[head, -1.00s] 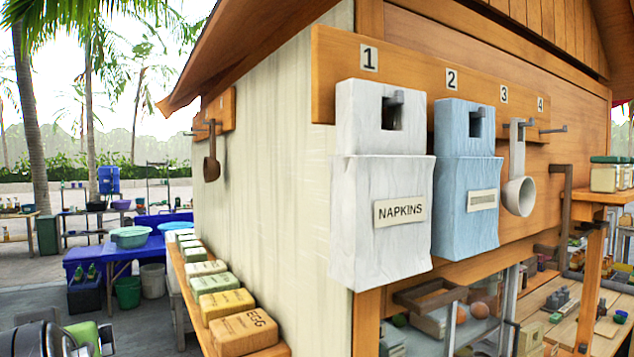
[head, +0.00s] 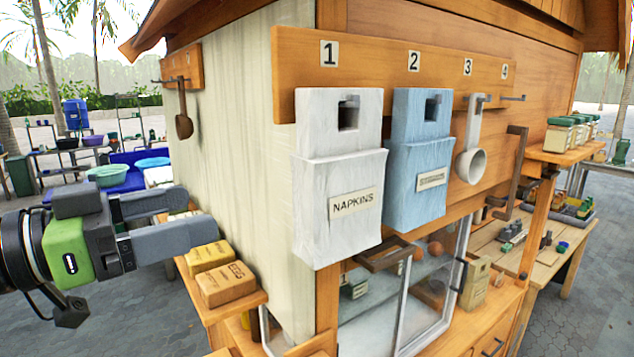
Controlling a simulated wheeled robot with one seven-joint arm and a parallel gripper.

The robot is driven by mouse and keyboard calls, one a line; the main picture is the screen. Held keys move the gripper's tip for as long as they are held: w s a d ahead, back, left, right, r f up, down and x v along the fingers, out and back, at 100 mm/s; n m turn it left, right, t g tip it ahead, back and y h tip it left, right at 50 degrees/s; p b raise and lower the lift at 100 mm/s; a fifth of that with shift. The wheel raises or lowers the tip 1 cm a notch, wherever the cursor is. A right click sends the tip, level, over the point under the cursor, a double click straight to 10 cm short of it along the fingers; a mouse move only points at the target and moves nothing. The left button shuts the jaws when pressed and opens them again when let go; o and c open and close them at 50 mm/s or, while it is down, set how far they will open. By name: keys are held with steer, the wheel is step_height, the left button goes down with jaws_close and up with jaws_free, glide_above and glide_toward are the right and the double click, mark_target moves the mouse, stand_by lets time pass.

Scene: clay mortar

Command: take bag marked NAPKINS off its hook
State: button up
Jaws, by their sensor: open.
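The white bag marked NAPKINS (head: 335,225) hangs on the hook (head: 350,104) under number 1, its hook showing through the opening near the top. My gripper (head: 205,225) is at the left in the head view, pointing right, to the left of the bag and apart from it. Its jaws are open, and I see nothing held between them.
A blue bag (head: 420,200) hangs close to the right on hook 2, and a white ladle (head: 471,160) on hook 3. Hook 4 (head: 512,98) is bare. Labelled blocks (head: 226,284) lie on a side ledge below my gripper. A glass-fronted case (head: 375,310) is under the bags.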

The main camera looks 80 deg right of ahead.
mark_target(301, 191)
steer(key=x, duration=1.1)
steer(key=b+x, duration=0.1)
steer(key=x, duration=0.4)
steer(key=shift+s+f, duration=0.35)
steer(key=shift+s, duration=0.1)
steer(key=shift+w+a, duration=0.15)
steer(key=shift+c, duration=0.4)
steer(key=shift+w+a, duration=0.1)
steer(key=shift+c, duration=1.4)
steer(key=c, duration=0.9)
